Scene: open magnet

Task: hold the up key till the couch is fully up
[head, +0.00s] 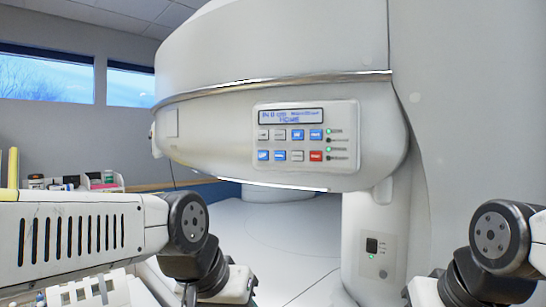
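The control panel (306,138) is on the front of the big white magnet housing, in the middle of the head view. It has a lit blue display (291,116), two rows of small keys, some blue, one red (316,155), and green lights on its right. The key labels are too small to read, so I cannot tell which is the up key. A pale flat surface lies below the housing; I cannot tell whether it is the couch. My arm links show at lower left and lower right. Neither gripper's fingertips show, and nothing touches the panel.
A white pedestal (370,225) with a small dark switch (372,245) stands below and right of the panel. A counter with small bottles (100,181) is at the left wall, under windows. The space directly before the panel is clear.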

